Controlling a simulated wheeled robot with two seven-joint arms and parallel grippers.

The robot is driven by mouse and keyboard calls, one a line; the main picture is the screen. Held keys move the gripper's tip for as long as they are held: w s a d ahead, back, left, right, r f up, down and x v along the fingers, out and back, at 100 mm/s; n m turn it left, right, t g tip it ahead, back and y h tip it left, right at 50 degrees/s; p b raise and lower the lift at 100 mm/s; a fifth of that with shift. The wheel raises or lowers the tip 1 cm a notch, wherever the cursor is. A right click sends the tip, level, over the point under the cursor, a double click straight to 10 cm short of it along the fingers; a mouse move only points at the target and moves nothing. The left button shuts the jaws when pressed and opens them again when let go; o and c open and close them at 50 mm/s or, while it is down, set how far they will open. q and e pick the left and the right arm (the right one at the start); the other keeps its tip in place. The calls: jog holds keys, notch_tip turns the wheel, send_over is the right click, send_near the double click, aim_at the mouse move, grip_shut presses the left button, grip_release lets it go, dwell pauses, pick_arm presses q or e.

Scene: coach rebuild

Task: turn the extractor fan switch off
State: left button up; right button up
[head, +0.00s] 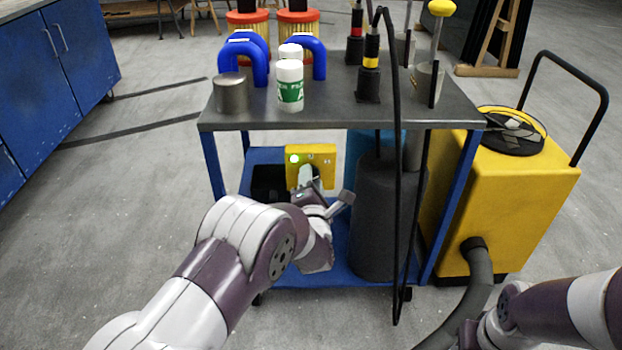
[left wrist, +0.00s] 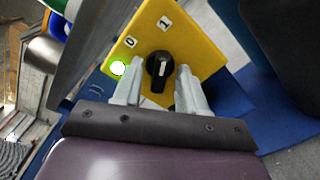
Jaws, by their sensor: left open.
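The extractor fan switch is a yellow box (head: 322,153) on the lower level of the blue cart, with a lit green lamp (left wrist: 118,68). In the left wrist view its black knob (left wrist: 160,72) has a pale mark pointing roughly at the label 1 (left wrist: 164,22); the label 0 (left wrist: 130,42) is to the upper left. My left gripper (head: 309,177) is open in front of the box, its fingers on either side of the knob. I cannot tell if they touch it. The gripper hides the knob in the head view.
The cart's grey top (head: 330,108) overhangs the switch and carries bottles, blue magnets and a metal cylinder (head: 232,93). A dark grey cylinder (head: 385,220) and a hanging black cable (head: 397,200) stand right of my left gripper. A yellow extractor unit (head: 500,205) is farther right.

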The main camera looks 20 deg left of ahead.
pick_arm(q)
grip_shut()
jog(key=n+b, duration=0.6)
jog(key=b, duration=0.1)
dwell(0.6)
